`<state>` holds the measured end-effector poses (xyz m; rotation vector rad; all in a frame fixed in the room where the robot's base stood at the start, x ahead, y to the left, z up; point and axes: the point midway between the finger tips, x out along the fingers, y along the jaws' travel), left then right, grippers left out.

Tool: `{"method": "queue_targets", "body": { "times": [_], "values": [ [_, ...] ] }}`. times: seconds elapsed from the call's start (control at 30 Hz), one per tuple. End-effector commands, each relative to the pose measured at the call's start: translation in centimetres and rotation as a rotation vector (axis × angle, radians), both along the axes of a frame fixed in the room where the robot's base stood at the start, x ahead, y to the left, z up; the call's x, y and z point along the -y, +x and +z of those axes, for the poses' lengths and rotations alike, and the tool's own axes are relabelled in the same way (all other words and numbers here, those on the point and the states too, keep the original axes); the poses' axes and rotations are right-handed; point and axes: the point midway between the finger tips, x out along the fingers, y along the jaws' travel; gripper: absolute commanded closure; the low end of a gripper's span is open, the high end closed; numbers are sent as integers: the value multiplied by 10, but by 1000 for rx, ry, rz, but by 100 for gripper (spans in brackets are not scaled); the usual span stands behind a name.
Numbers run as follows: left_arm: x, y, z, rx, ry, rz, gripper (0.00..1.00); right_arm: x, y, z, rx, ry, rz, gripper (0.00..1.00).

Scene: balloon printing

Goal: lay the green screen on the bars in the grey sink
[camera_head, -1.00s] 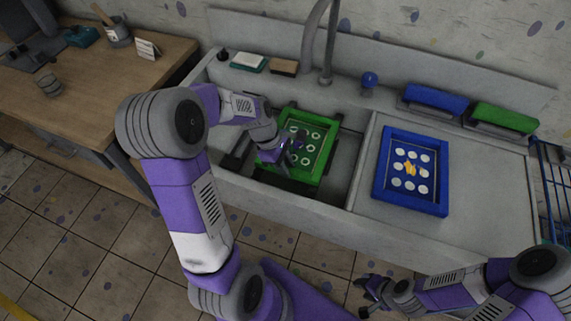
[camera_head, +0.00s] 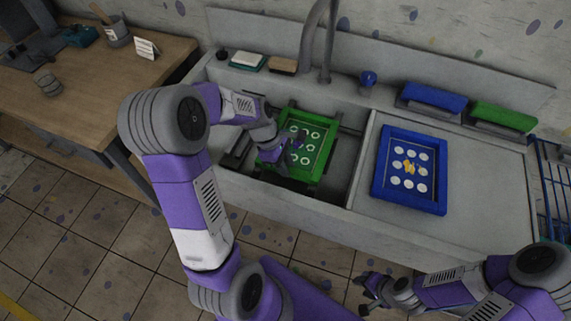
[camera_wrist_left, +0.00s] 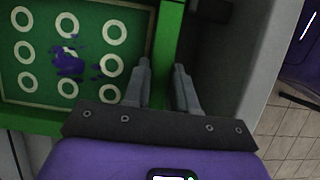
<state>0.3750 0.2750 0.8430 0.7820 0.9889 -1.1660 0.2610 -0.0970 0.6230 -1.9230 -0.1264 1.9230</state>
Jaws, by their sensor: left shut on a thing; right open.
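The green screen (camera_head: 322,160) has a green frame and rows of white rings, with a purple smear in the left wrist view (camera_wrist_left: 22,113). It is in the left part of the grey sink (camera_head: 275,206), over dark bars (camera_head: 290,183). My left gripper (camera_head: 297,143) is shut on the screen's frame; the wrist view shows its two fingers (camera_wrist_left: 164,82) on either side of the green edge. I cannot tell whether the screen rests fully on the bars, as the arm hides part of it. My right gripper (camera_head: 368,287) is open and empty, in front of the sink.
A blue screen (camera_head: 379,190) with white dots and a yellow mark lies on the flat right part of the sink. A tap (camera_head: 327,60) stands behind the basin. Blue (camera_head: 436,98) and green (camera_head: 503,116) blocks stand on the back ledge. A wooden table (camera_head: 100,95) is at left.

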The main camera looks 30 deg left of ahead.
Motion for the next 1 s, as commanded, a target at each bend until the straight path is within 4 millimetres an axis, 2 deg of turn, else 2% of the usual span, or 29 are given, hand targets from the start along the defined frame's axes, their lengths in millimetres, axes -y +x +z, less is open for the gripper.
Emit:
{"method": "queue_targets", "body": {
  "times": [0.27,0.3,0.47,0.5,0.77,0.87,1.0],
  "values": [
    [0,0,-3,1,0,-1,100,0,0,-1,0,0,0,57],
    [0,0,-3,1,0,-1,71,0,0,-1,0,0,0,57],
    [0,0,-3,0,0,0,46,0,0,-1,0,0,0,57],
    [0,0,-3,0,0,0,44,0,0,-1,0,0,0,57],
    [0,0,-3,-1,0,1,44,0,0,0,0,0,0,57],
    [-3,-1,6,0,0,1,44,0,0,4,0,0,0,57],
    [-12,-2,28,3,1,1,44,0,0,14,0,0,0,57]
  ]
}}
